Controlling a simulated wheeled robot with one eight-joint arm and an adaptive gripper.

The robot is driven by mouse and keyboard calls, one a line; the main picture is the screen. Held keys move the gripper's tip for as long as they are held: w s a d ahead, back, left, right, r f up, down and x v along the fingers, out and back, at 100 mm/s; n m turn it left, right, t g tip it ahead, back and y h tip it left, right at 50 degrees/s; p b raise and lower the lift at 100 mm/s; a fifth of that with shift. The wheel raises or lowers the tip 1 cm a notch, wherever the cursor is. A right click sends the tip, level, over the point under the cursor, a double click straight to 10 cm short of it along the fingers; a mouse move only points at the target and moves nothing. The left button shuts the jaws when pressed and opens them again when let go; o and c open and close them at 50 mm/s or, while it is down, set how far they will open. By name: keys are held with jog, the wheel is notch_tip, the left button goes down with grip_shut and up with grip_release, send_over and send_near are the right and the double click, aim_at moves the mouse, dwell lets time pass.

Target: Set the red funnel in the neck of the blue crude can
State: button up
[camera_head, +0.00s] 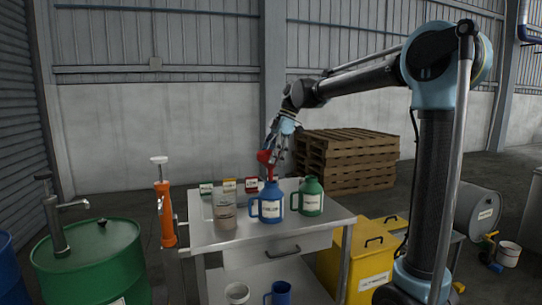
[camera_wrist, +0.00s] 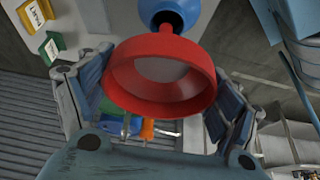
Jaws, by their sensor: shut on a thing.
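The red funnel (camera_head: 265,157) is in my gripper (camera_head: 280,150), above the table. In the wrist view the funnel (camera_wrist: 162,75) fills the space between my gripper's two fingers (camera_wrist: 150,110), its wide mouth toward the camera. The blue crude can (camera_head: 270,201) stands upright on the table with a white label and a handle on its left. In the head view the funnel's lower end is right above the can's neck; I cannot tell whether it touches or enters it. In the wrist view the blue can (camera_wrist: 178,14) shows just beyond the funnel's rim, its dark opening partly hidden.
A green can (camera_head: 311,197) stands close to the right of the blue can, and a grey-brown container (camera_head: 224,210) close to its left. The table's (camera_head: 320,226) front right is clear.

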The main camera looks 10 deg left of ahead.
aim_at(271, 169)
jog(key=shift+f, duration=2.5)
jog(key=o, duration=1)
jog(key=shift+c, duration=0.2)
jog(key=shift+d, duration=0.1)
jog(key=v, duration=1.1)
jog(key=shift+r, duration=0.4)
jog(key=shift+w+d, duration=0.1)
jog(key=shift+w, duration=0.05)
